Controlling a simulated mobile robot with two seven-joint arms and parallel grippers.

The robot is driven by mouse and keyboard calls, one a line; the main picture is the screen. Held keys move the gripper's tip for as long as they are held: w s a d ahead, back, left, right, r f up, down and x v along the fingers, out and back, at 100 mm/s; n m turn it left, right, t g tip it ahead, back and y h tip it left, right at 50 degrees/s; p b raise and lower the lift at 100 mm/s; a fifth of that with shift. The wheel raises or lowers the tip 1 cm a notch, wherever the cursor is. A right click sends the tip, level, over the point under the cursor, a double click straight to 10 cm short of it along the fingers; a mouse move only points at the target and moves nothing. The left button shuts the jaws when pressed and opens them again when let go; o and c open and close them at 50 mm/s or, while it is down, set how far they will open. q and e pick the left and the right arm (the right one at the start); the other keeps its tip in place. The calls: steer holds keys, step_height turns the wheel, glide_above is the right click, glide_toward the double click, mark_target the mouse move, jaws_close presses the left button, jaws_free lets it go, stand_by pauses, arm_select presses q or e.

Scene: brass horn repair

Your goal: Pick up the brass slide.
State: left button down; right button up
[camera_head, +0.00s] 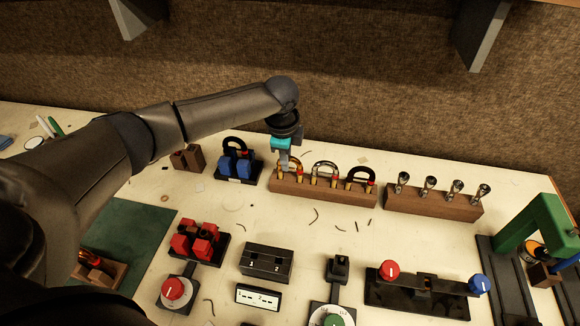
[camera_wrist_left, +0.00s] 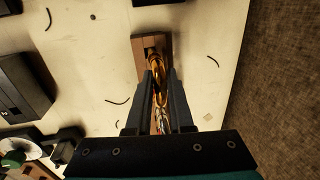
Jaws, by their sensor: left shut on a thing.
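The brass slide (camera_head: 293,163) is a golden U-shaped tube at the left end of a long wooden rack (camera_head: 325,194). Its legs appear to stand in the rack; I cannot tell whether it is lifted at all. My left gripper (camera_head: 284,158) comes down from above and is shut on the slide's bend. In the left wrist view the brass slide (camera_wrist_left: 157,70) shows between the two dark fingers, above the rack (camera_wrist_left: 139,46). The fingers partly hide it. My right gripper is in neither view.
A silver slide (camera_head: 325,168) and a black slide (camera_head: 362,176) stand right beside it in the rack. A blue block fixture (camera_head: 238,168) with a black loop is close on the left. A second rack (camera_head: 432,202) holds several mouthpieces. Bench behind the racks is narrow before the wall.

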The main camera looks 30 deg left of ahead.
arm_select(q)
steer(key=shift+r, duration=0.1)
step_height(320, 180, up, 20)
steer(key=p, duration=0.1)
steer(key=shift+p, duration=0.35)
stand_by(0.5)
step_height(320, 180, up, 5)
steer(key=p, duration=0.7)
stand_by(0.6)
steer(key=shift+f, duration=0.2)
